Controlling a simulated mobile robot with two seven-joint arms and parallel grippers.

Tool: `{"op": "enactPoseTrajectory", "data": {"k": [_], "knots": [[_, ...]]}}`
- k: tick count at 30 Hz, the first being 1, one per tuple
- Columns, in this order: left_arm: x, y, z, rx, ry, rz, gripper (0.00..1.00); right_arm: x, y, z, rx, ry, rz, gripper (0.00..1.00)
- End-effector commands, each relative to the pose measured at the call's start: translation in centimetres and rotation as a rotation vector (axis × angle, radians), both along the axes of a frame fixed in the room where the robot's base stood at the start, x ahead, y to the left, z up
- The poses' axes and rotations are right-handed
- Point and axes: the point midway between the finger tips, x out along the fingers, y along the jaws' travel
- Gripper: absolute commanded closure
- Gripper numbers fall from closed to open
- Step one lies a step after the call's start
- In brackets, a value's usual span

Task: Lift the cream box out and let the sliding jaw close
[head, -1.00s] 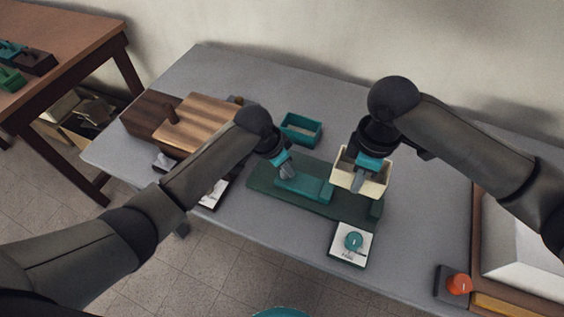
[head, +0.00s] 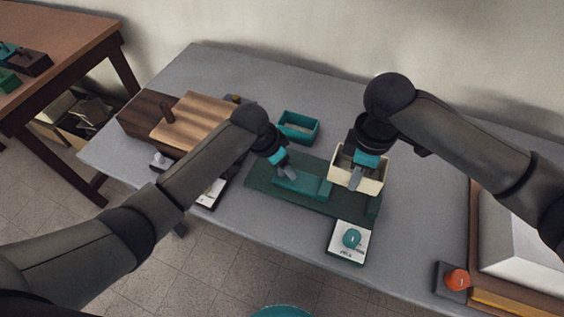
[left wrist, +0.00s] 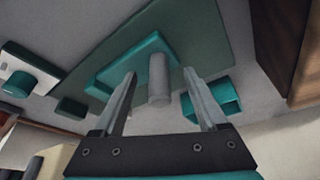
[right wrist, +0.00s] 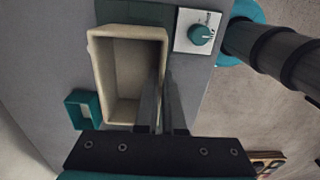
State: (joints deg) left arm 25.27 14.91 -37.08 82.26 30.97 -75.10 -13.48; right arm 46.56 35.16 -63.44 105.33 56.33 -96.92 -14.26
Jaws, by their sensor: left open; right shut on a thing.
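The cream box (head: 343,180) is open-topped and empty. My right gripper (head: 357,176) is shut on one of its walls; the box also fills much of the right wrist view (right wrist: 105,75). The box hangs over the right part of the green base (head: 262,192); its height above it is hard to judge. The teal sliding jaw (head: 298,188) lies on the base, left of the box. In the left wrist view the jaw (left wrist: 130,62) carries a grey post (left wrist: 158,78). My left gripper (left wrist: 165,88) is open, its fingers on either side of the post.
A teal open tray (head: 299,127) stands behind the base. A white card with a teal knob (head: 351,240) lies in front. A wooden box (head: 195,125) is at the left, and a red button (head: 456,280) at the right. Grey tabletop is free behind the teal tray.

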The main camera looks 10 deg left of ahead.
Motion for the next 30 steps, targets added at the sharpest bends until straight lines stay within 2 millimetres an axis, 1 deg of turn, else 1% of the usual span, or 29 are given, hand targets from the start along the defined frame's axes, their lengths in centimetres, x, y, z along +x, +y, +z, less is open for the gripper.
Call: {"op": "enactPoseTrajectory", "data": {"k": [5,8,30], "knots": [[0.0,0.0,0.2,0.000,0.000,0.000,0.25,0.0,0.0,0.2,0.000,-0.001,0.000,1.00],[0.0,0.0,0.8,0.000,0.000,0.000,0.25,0.0,0.0,0.9,0.000,-0.001,0.000,1.00],[0.0,0.0,7.5,-0.001,0.001,0.000,0.25,0.0,0.0,8.4,0.000,-0.001,0.000,1.00]]}}
